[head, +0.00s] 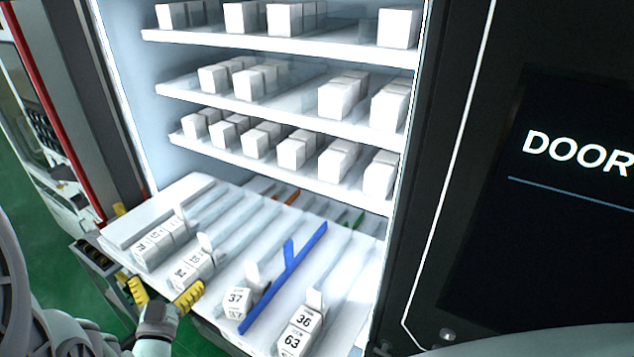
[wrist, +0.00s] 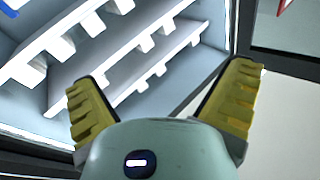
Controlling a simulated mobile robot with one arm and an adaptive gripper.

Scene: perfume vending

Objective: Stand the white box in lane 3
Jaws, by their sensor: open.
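A tray (head: 345,300) with several lanes is pulled out at the bottom of the cabinet. White boxes with black numbers stand at its front. One row (head: 160,243) is at the left and a second row (head: 193,268) is beside it. A box marked 37 (head: 237,298) is in the middle, and boxes marked 36 (head: 305,319) and 63 (head: 291,342) are at the right. I cannot tell which box the task means or which lane is lane 3. My gripper (head: 168,287) is open and empty at the tray's front left; its yellow fingers also show in the wrist view (wrist: 165,76).
A blue bar (head: 288,272) with a short branch lies along the tray between box 37 and the right row. Shelves of white boxes (head: 290,150) stand above. A dark door panel (head: 560,220) is at the right. The lanes behind the front boxes look mostly clear.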

